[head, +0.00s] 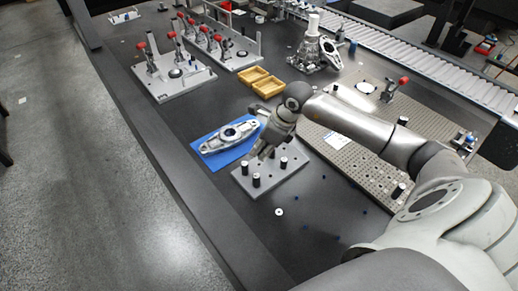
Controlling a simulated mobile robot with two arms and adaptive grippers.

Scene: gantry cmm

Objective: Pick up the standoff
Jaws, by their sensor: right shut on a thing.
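Several black standoffs with light tops stand upright on a small grey plate in the middle of the dark table. One standoff (256,180) is at the plate's near side, another (245,167) is at its left, and a third (283,163) is on its right half. My right gripper (262,152) reaches down over the far part of the plate (277,182). It is shut on a standoff there, which the fingers largely hide. I cannot tell whether that standoff still touches the plate. My left gripper is not in view.
A metal casting (229,134) lies on a blue mat (216,157) left of the gripper. A perforated plate (345,155) lies to the right, under my arm. Yellow trays (259,81) and red-handled clamp fixtures (172,77) stand farther back. A small white disc (279,211) lies in front.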

